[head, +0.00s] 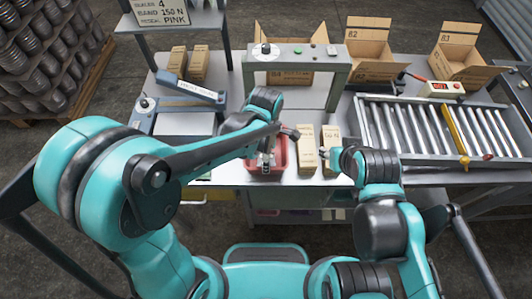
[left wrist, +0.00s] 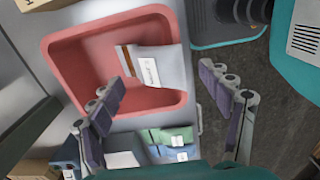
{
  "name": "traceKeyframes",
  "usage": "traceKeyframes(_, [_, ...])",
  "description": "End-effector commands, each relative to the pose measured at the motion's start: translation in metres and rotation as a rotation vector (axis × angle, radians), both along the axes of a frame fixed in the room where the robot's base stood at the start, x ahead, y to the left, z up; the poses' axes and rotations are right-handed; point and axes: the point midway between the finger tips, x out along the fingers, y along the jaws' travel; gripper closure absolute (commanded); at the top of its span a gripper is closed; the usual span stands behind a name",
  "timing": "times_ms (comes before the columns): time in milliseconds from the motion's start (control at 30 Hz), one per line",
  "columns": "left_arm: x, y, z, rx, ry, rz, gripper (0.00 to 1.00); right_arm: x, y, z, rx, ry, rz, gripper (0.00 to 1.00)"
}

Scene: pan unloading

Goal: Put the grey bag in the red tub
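The red tub (head: 283,150) stands on the bench at the middle of the head view. It fills the upper left of the left wrist view (left wrist: 75,55). The grey bag (left wrist: 172,62), with a white label and a brown strip, is in the tub in the left wrist view, its right end overlapping the tub's right rim. My left gripper (head: 266,160) is over the tub, its fingers open, apart on either side of the bag in the left wrist view (left wrist: 166,66). My right gripper (head: 327,154) is beside the cartons right of the tub; its opening is unclear.
Two upright tan cartons (head: 306,150) stand just right of the tub. A grey frame (head: 340,72) rises behind it. A roller conveyor (head: 385,125) lies to the right. Green and blue bags (left wrist: 172,137) lie below the tub in the left wrist view.

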Motion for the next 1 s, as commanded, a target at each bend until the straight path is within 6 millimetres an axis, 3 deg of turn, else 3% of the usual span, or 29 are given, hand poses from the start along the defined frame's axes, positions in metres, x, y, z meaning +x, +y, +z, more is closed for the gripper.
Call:
traceKeyframes(267, [0.000,0.000,0.001,0.000,0.000,0.000,0.17,0.000,0.000,0.001,0.000,0.000,0.000,0.60])
traceKeyframes(433, [0.000,0.000,0.012,0.000,0.000,0.000,0.17,0.000,0.000,0.012,0.000,0.000,0.000,0.60])
traceKeyframes(800, [0.000,0.000,0.093,0.000,0.000,0.000,0.17,0.000,0.000,0.032,0.000,0.000,0.000,0.60])
traceKeyframes(1000, [0.000,0.000,0.123,0.000,0.000,0.000,0.17,0.000,0.000,0.037,0.000,0.000,0.000,0.60])
